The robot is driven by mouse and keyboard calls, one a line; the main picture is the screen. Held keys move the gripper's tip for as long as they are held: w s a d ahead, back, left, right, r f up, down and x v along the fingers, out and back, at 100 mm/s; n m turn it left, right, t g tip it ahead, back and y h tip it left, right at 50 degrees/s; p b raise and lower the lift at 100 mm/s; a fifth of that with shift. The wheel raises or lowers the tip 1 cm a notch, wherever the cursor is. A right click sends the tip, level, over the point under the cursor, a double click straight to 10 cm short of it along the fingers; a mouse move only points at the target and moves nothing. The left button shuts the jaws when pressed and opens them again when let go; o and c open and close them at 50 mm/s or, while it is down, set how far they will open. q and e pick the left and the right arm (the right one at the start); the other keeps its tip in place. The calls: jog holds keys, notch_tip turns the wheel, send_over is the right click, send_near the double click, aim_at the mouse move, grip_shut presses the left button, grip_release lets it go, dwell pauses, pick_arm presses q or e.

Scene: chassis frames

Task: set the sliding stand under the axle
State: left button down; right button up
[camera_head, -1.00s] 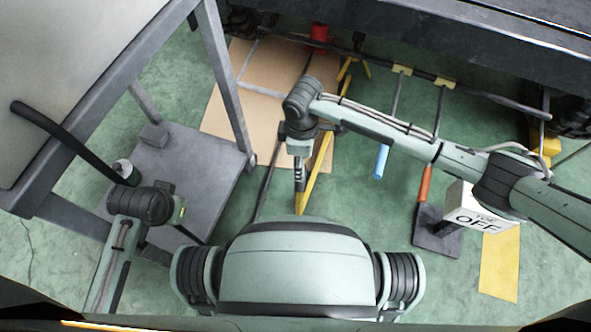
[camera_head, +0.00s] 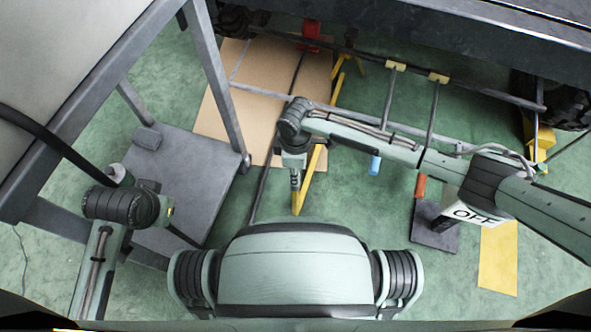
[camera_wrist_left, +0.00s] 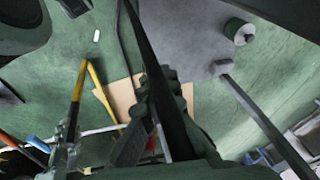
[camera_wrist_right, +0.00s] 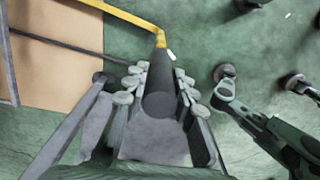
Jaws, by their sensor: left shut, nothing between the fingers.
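A yellow bar (camera_head: 308,180) runs up from the floor near my body and passes behind my right arm. Yellow legs and a red top (camera_head: 311,35) show beyond, near the dark axle; whether they join the bar is hidden. In the right wrist view the bar (camera_wrist_right: 125,15) bends down at a dark upright handle (camera_wrist_right: 160,82). My right gripper (camera_wrist_right: 158,75) has its fingers on both sides of this handle. It also shows in the head view (camera_head: 296,183). My left gripper (camera_wrist_left: 158,85) is shut and empty, beside the grey stand at left.
A grey table frame with a low shelf (camera_head: 190,180) stands at left. A cardboard sheet (camera_head: 220,110) lies on the floor. A dark chassis (camera_head: 440,40) spans the back. An OFF box (camera_head: 475,214) and yellow plate (camera_head: 498,260) lie right.

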grip_shut()
pick_arm(q)
jog(key=shift+f, duration=0.1)
pick_arm(e)
jog(key=shift+w, duration=0.1)
